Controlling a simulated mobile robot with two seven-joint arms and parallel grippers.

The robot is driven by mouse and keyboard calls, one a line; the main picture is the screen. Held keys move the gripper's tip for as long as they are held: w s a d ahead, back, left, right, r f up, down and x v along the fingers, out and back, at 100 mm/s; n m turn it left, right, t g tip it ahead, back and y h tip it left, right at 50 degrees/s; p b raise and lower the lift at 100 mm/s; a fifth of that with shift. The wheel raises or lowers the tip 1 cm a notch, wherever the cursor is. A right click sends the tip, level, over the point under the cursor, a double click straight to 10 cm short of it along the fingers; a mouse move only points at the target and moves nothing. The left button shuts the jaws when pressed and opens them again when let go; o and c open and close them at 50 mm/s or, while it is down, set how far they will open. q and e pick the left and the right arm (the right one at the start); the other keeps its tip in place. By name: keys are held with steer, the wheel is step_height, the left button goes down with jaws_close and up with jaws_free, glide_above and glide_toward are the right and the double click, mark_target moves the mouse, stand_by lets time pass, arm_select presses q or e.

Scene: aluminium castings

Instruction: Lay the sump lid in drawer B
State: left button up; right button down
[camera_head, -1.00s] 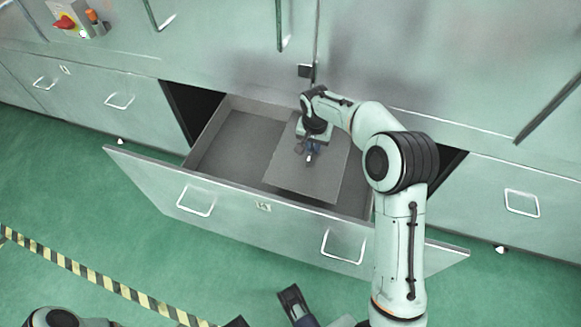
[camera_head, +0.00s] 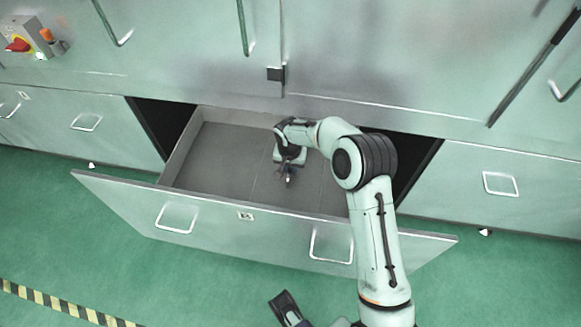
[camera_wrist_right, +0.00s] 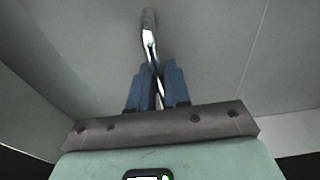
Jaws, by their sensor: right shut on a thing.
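The sump lid (camera_head: 308,187) is a flat grey plate in the right part of the open drawer (camera_head: 190,150). It is close to the drawer floor in the camera_head view, and its tone nearly merges with the floor. I cannot tell whether it touches the floor. My right gripper (camera_head: 288,180) is above the lid inside the drawer. In the camera_wrist_right view its blue fingers (camera_wrist_right: 157,85) are shut on the lid's shiny metal handle (camera_wrist_right: 149,35). The drawer's front label (camera_head: 245,216) is too small to read surely.
The drawer front (camera_head: 130,203) with two handles is pulled out over the green floor (camera_head: 70,240). Closed drawers flank it. The left part of the drawer is empty. A red switch box (camera_head: 22,40) sits on the cabinet top at upper left.

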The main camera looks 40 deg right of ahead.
mark_target(290, 170)
steer(key=c, duration=1.1)
jaws_free()
arm_select(q)
steer(key=shift+s+d+r+g+p, duration=0.25)
steer(key=shift+s+r+p, duration=0.25)
steer(key=shift+s+r, duration=0.15)
steer(key=shift+s+d+r+g+p, duration=0.25)
steer(key=shift+s+r+p, duration=0.25)
steer(key=shift+s, duration=0.1)
arm_select(e)
steer(key=shift+s+a+r, duration=0.15)
steer(key=shift+a+r, duration=0.05)
steer(key=shift+r, duration=1.8)
steer(key=shift+s+a+r, duration=0.15)
steer(key=shift+s+r, duration=0.05)
steer(key=shift+r, duration=1.8)
steer(key=shift+s+a+r, duration=0.15)
steer(key=shift+a+r, duration=0.05)
steer(key=shift+r, duration=1.8)
